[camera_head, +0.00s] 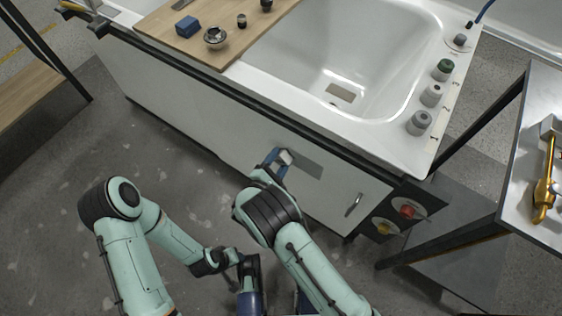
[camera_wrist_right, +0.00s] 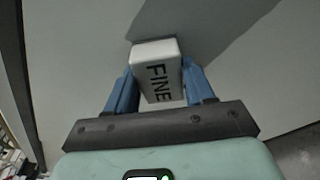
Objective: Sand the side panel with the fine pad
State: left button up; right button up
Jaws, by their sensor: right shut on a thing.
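The white side panel (camera_head: 200,110) of the bathtub shell runs along the front of the tub, with a small handle near its right end. My right gripper (camera_head: 277,160) is in front of the panel, right of its middle. Its blue fingers are shut on the fine pad (camera_head: 286,156), a pale block. In the right wrist view the fine pad (camera_wrist_right: 157,75) reads "FINE" and its far end is at the panel surface (camera_wrist_right: 225,60). I cannot tell whether it touches. My left gripper (camera_head: 250,298) is low at the bottom edge, partly cut off, its fingers unclear.
A wooden board (camera_head: 180,45) across the tub (camera_head: 375,70) holds a blue block (camera_head: 187,27), a small bowl and small dark items. Several round knobs line the tub's right rim. A side table (camera_head: 515,195) with a brass fitting (camera_head: 546,180) stands right.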

notch_tip(320, 180, up, 2)
jog(key=shift+w+d+p, duration=0.1)
jog(key=shift+p, duration=0.35)
jog(key=shift+d, duration=0.1)
jog(key=shift+s+d+p, duration=0.65)
jog(key=shift+s+d, duration=0.25)
jog(key=shift+d, duration=0.3)
jog(key=shift+s+d+p, duration=0.6)
jog(key=shift+s+d, duration=0.3)
jog(key=shift+d, duration=0.25)
jog(key=shift+s+d+p, duration=0.3)
jog(key=shift+s+d, duration=0.25)
jog(key=shift+d, duration=0.15)
jog(key=shift+s+d+p, duration=0.25)
jog(key=shift+s+d, duration=0.25)
jog(key=shift+d, duration=0.2)
jog(key=shift+s+d+p, duration=0.3)
jog(key=shift+s+d, duration=0.45)
jog(key=shift+d, duration=0.3)
jog(key=shift+s+d+p, duration=0.3)
jog(key=shift+s+d, duration=0.45)
jog(key=shift+d, duration=0.3)
jog(key=shift+f, duration=0.1)
jog(key=shift+a, duration=0.1)
send_near(324, 173)
jog(key=shift+w+a+f, duration=0.25)
jog(key=shift+w+a, duration=0.05)
